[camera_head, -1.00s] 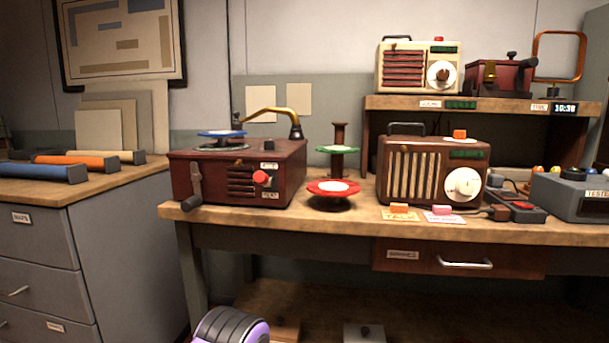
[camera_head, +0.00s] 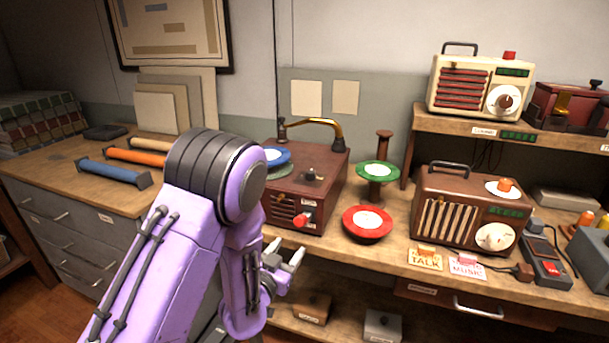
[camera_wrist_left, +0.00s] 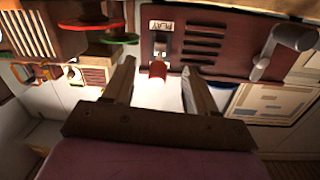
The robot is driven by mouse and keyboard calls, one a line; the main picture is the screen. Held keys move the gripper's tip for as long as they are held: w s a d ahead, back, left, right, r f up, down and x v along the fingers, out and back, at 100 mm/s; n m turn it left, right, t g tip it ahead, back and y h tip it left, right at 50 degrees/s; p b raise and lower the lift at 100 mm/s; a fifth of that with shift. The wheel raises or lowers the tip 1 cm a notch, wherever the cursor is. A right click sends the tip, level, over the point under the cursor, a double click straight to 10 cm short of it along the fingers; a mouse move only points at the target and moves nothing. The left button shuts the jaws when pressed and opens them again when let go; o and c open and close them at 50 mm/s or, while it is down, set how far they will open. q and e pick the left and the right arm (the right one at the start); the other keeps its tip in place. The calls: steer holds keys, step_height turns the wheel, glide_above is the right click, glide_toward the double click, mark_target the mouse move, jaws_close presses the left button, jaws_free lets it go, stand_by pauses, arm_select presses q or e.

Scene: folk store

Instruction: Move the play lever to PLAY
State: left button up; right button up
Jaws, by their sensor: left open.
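The dark red record player (camera_head: 318,205) stands on the wooden bench, with a blue disc (camera_head: 275,156) and a brass arm on top. Its red-tipped play lever (camera_head: 303,219) sticks out of the front. My left gripper (camera_head: 284,252) is open and empty, just below and in front of the lever. In the upside-down left wrist view, the red lever tip (camera_wrist_left: 158,70) shows between the open fingers, apart from both. The PLAY label (camera_wrist_left: 168,26) is beside the lever's slot. My left arm hides the player's left side in the head view. My right gripper is not in view.
Right of the player stand a red spool (camera_head: 367,224), a green spool (camera_head: 378,172) and a brown radio (camera_head: 468,212). TALK and MUSIC cards (camera_head: 425,258) lie near the bench's front edge. A drawer cabinet with coloured rolls (camera_head: 135,158) stands at left.

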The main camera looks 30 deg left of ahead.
mark_target(305, 216)
arm_select(q)
steer(key=r, duration=0.3)
steer(key=shift+w+a+r+t, duration=0.1)
steer(key=shift+w+r+t, duration=0.15)
steer(key=shift+w+t, duration=0.05)
steer(key=shift+w+r+p, duration=0.2)
steer(key=shift+w+p, duration=0.1)
steer(key=shift+w, duration=0.05)
steer(key=w+p, duration=0.1)
steer(key=w, duration=0.2)
steer(key=w+a, duration=0.1)
steer(key=w, duration=0.2)
steer(key=w+p, duration=0.1)
steer(key=w, duration=0.2)
steer(key=shift+w+a+f+p, duration=0.15)
steer(key=shift+a+f+p, duration=0.1)
steer(key=shift+a+p, duration=0.15)
steer(key=shift+w, duration=0.35)
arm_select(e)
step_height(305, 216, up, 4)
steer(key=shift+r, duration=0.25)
arm_select(q)
steer(key=shift+c, duration=0.3)
jaws_close()
steer(key=shift+f, duration=0.1)
